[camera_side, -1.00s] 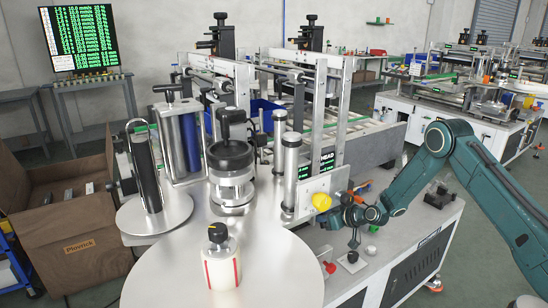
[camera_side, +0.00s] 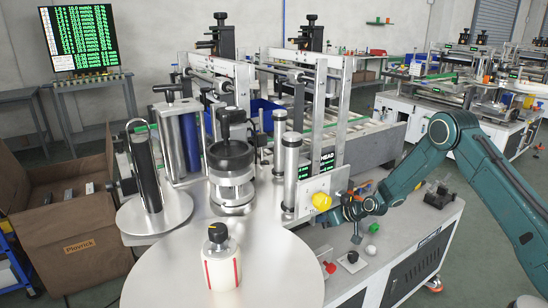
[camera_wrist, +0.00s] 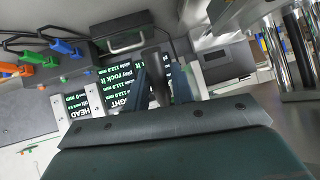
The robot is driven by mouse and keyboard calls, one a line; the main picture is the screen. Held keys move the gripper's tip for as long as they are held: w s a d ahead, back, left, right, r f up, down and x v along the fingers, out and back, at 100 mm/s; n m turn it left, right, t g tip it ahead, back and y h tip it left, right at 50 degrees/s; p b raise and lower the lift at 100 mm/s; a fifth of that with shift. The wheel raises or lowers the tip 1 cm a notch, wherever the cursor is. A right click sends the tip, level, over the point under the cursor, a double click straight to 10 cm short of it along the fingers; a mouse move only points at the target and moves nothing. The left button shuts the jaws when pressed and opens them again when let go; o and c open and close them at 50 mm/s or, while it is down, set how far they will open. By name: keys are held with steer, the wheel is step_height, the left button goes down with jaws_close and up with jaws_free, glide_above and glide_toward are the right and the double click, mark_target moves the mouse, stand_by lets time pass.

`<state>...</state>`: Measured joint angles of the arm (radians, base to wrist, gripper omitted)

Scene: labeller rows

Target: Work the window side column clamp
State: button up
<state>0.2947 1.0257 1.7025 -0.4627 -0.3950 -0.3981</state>
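My gripper (camera_wrist: 160,75) shows in the wrist view with its two blue-grey fingers apart. A dark grey bar or lever (camera_wrist: 158,82) stands between them; I see no clear grip on it. In the side view my gripper (camera_side: 328,217) is low at the right of the machine, beside the plate with the yellow knob (camera_side: 321,201). A small dark lever (camera_side: 356,239) hangs just below my wrist. Dark clamp-like blocks (camera_side: 223,38) (camera_side: 312,36) top the columns at the back. I cannot tell which part is the window side column clamp.
Lit green-text displays (camera_side: 313,170) sit right above the plate. Orange, green and blue connectors (camera_wrist: 40,60) show at left in the wrist view. Metal posts (camera_wrist: 285,50) stand at its right.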

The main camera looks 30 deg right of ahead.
steer(key=shift+s+r, duration=0.1)
steer(key=shift+s, duration=0.05)
steer(key=shift+v, duration=0.9)
steer(key=s+d+r, duration=0.1)
steer(key=s, duration=0.6)
steer(key=s+d, duration=0.2)
steer(key=s, duration=0.5)
steer(key=shift+d+r, duration=0.25)
steer(key=shift+r, duration=0.1)
steer(key=shift+w, duration=0.1)
steer(key=shift+w+a+r+t, duration=0.35)
steer(key=shift+w+t, duration=0.25)
steer(key=shift+t, duration=0.2)
steer(key=shift+w+a+r+t, duration=0.25)
steer(key=shift+w+r+t, duration=0.1)
steer(key=shift+w+t, duration=0.4)
steer(key=shift+f, duration=0.1)
steer(key=shift+x, duration=6.75)
